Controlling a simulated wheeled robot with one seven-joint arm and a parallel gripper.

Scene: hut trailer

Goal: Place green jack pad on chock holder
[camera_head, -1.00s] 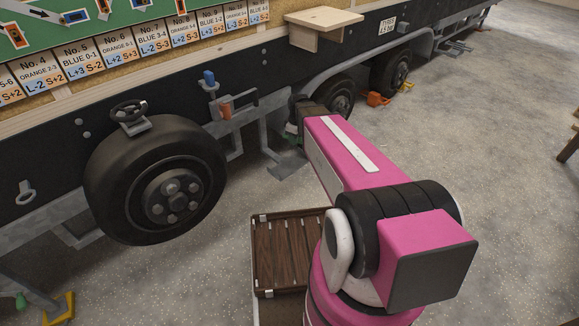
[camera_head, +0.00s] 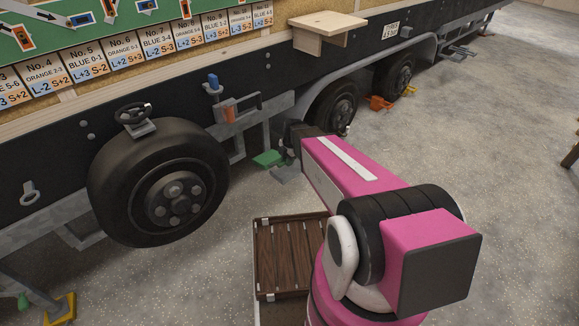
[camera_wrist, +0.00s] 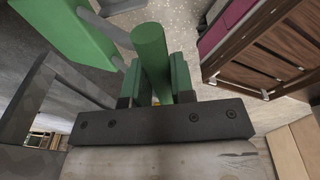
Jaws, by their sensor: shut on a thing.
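The green jack pad (camera_head: 268,158) shows in the head view as a flat green plate to the left of my gripper (camera_head: 292,138), low beside the trailer. In the wrist view, the jack pad's block (camera_wrist: 70,30) is at the upper left, with a green bar (camera_wrist: 150,50) joined to it by short rods. My gripper (camera_wrist: 160,92) is shut on that bar. A grey bracket (camera_head: 250,103) on the trailer side, near an orange piece (camera_head: 229,113), looks like the chock holder; I cannot be sure. The pad appears apart from it, below and to the right.
A large black tyre (camera_head: 160,185) stands left of the bracket. A wooden slatted crate (camera_head: 285,255) stands below my arm and at the upper right of the wrist view. A wooden shelf (camera_head: 325,30) juts from the trailer. Grey floor is open to the right.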

